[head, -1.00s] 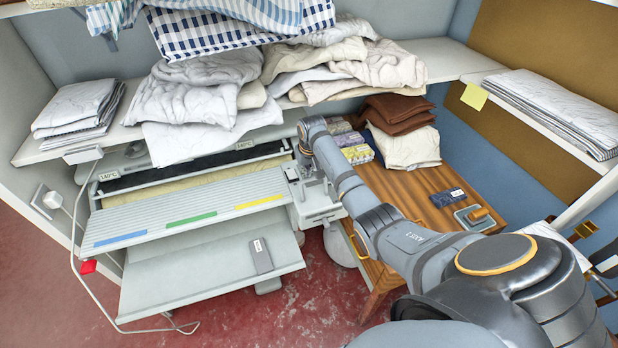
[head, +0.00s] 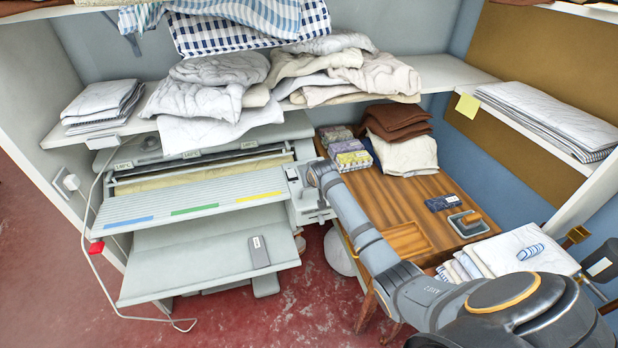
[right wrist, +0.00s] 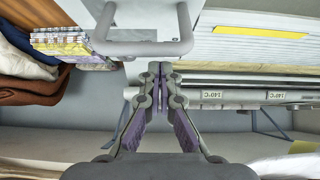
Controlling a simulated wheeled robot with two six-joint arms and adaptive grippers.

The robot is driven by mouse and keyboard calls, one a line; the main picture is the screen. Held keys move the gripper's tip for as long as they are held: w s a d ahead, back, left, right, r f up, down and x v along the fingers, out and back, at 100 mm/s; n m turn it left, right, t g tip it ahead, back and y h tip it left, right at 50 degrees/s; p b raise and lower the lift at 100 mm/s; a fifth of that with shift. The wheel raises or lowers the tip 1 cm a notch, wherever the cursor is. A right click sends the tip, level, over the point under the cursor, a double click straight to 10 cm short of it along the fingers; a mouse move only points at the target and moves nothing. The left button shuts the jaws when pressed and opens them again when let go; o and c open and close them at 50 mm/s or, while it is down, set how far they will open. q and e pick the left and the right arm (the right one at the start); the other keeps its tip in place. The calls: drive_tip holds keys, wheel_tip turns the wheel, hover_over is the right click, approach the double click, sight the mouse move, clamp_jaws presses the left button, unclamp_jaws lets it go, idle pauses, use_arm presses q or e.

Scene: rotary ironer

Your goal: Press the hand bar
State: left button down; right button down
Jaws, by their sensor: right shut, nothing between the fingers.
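A grey U-shaped bar (right wrist: 145,47), which I take to be the hand bar, stands out from a white housing at the top of the right wrist view. My right gripper (right wrist: 155,68) is shut and empty, its fingertips just below the bar's long side in that view; I cannot tell whether they touch it. In the head view my right gripper (head: 318,185) is at the right end of the ironer (head: 200,200), where the wrist hides most of the bar. My left gripper is not in view.
A shelf above the ironer holds heaped linen (head: 210,85). A white cable (head: 92,215) hangs at the left.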

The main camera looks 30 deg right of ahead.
drive_tip(key=shift+s+a+f+t, duration=0.1)
drive_tip(key=shift+s+f+t, duration=0.15)
drive_tip(key=shift+s+t, duration=0.35)
drive_tip(key=shift+t, duration=0.1)
drive_tip(key=shift+s+r, duration=0.1)
drive_tip(key=shift+s, duration=0.1)
drive_tip(key=shift+s+a+t, duration=0.1)
drive_tip(key=shift+t, duration=0.2)
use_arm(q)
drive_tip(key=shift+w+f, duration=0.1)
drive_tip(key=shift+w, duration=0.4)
